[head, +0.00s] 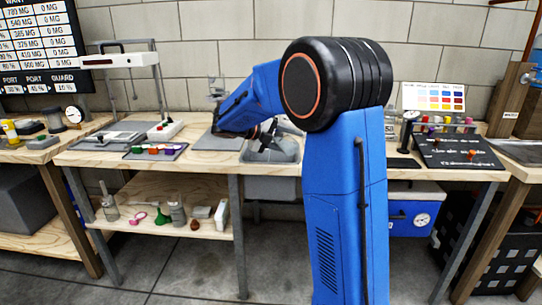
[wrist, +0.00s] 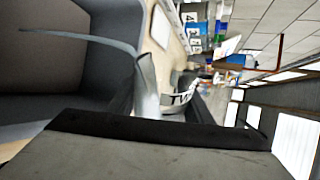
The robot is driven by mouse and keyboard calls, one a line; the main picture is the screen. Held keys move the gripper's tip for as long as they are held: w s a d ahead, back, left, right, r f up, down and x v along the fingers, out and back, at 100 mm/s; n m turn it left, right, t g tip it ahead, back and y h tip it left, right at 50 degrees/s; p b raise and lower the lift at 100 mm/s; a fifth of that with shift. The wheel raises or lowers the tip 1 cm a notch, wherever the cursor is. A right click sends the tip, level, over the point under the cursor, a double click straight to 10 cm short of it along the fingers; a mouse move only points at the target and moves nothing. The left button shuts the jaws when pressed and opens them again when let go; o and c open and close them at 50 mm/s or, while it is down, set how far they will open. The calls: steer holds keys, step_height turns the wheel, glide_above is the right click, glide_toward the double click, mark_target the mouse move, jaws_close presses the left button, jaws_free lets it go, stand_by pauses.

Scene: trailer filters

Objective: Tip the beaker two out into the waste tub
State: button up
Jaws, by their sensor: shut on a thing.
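My gripper (head: 266,132) reaches over the grey tub (head: 284,157) set in the middle of the bench in the head view. In the wrist view a dark jaw (wrist: 150,135) fills the bottom, and my gripper is shut on the clear beaker (wrist: 147,85). Its label is partly readable as "TW". The beaker appears tilted, with its curved rim reaching over the grey tub (wrist: 112,50). I cannot tell whether anything is left inside the beaker. In the head view my arm and gripper hide most of it.
A dark tray of coloured items (head: 156,151) and a white balance (head: 165,130) stand left of the tub. On the right are a black board (head: 455,153), a rack of coloured vials and a colour chart (head: 434,97). The lower shelf holds bottles.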

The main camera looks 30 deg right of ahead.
steer(key=shift+w+f+n, duration=0.1)
steer(key=shift+w+n, duration=0.2)
stand_by(0.5)
steer(key=shift+w+r+n+g, duration=0.1)
steer(key=shift+r+n+g, duration=0.3)
steer(key=shift+n+g, duration=0.15)
stand_by(1.2)
steer(key=shift+w+f+n+g+h+p, duration=0.2)
steer(key=shift+f+n+g, duration=0.2)
steer(key=shift+n, duration=0.2)
steer(key=shift+w+f+n+g+h+p, duration=0.1)
steer(key=shift+w+f+n+g+p, duration=0.15)
steer(key=shift+n+g, duration=0.25)
stand_by(1.8)
steer(key=shift+s, duration=0.1)
stand_by(0.7)
steer(key=m+t, duration=0.2)
steer(key=m, duration=0.1)
steer(key=shift+s+r, duration=0.4)
steer(key=shift+y, duration=0.4)
